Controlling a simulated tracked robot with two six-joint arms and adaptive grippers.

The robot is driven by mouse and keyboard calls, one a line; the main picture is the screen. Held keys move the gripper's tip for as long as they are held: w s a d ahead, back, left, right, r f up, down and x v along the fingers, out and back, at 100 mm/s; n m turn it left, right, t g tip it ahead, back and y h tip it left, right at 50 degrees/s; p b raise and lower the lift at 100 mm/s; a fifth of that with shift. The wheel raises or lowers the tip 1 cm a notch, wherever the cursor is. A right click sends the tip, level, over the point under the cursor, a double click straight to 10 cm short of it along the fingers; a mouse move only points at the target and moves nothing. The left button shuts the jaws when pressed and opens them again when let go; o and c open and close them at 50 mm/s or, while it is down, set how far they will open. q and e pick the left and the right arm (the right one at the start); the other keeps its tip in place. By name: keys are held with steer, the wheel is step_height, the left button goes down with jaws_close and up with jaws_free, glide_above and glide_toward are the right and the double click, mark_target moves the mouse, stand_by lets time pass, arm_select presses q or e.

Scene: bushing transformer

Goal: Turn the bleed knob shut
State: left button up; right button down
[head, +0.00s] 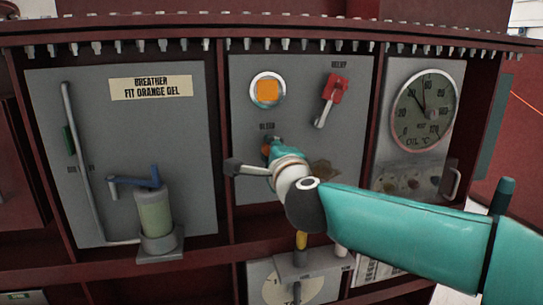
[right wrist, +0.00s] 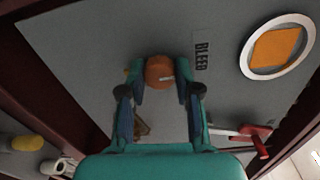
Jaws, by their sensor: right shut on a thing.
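The bleed knob (right wrist: 159,72) is a round orange-brown knob on the grey middle panel, with the BLEED label beside it in the right wrist view. In the head view the knob (head: 266,150) is partly hidden by my gripper. My right gripper (head: 275,147) reaches it from the lower right. In the right wrist view the two fingers of my right gripper (right wrist: 161,84) stand on either side of the knob and are shut on it. My left gripper is not in view.
An orange square in a white round frame (head: 267,91) is above the knob. A red-handled relief valve (head: 335,88) is at the upper right. A dial gauge (head: 425,108) is farther right. A breather canister (head: 156,212) with a blue lever (head: 140,183) stands at the left.

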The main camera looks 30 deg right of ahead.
steer(key=shift+f, duration=0.35)
steer(key=c, duration=1.1)
jaws_free()
steer(key=o, duration=0.3)
steer(key=shift+d+r, duration=0.1)
steer(key=shift+r, duration=0.1)
steer(key=v, duration=1.2)
